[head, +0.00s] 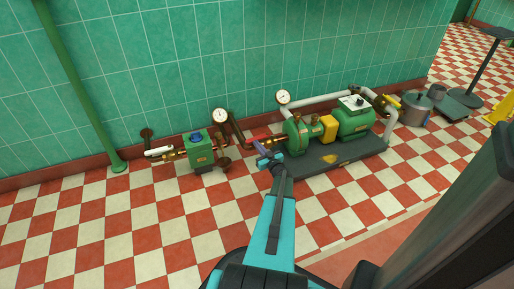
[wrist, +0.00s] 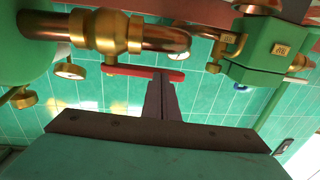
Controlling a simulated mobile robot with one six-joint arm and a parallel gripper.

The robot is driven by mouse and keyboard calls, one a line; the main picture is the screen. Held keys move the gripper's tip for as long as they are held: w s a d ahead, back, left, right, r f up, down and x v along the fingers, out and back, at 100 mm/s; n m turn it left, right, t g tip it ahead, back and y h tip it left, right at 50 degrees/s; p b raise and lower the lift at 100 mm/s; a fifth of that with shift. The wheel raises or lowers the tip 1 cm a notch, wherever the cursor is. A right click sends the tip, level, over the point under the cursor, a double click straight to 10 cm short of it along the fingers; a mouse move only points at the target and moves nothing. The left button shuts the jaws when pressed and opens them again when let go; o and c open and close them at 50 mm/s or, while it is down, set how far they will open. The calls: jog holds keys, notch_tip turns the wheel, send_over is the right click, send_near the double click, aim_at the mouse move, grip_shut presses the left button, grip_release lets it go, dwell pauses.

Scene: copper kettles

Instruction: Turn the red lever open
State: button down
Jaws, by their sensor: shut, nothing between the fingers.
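The red lever (head: 260,138) is on the copper pipe between the green box and the green pump. In the wrist view the red lever (wrist: 142,71) is a flat bar lying roughly level across the picture, about in line with the copper pipe (wrist: 165,37). My gripper (head: 266,153) is just in front of the lever in the head view. In the wrist view my gripper (wrist: 161,76) has its fingers together and empty, with the tips at the lever's middle to right part. I cannot tell whether they touch it.
The green pump (head: 352,120) stands on a dark base (head: 325,162) to the right. The green box (head: 200,152) and a white lever (head: 158,151) are to the left. Gauges (head: 220,115) rise behind by the tiled wall. The checkered floor at front left is clear.

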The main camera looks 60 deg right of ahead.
jog(key=shift+w, duration=0.1)
jog(key=p+x, duration=0.2)
jog(key=p, duration=0.1)
jog(key=shift+w+a+r, duration=0.1)
jog(key=shift+w+r, duration=0.05)
jog(key=shift+w, duration=0.2)
dwell(0.3)
jog(key=a+p+v, duration=0.1)
jog(key=p+v, duration=0.2)
jog(key=v, duration=1.2)
jog(key=shift+a, duration=0.15)
jog(key=shift+w, duration=0.25)
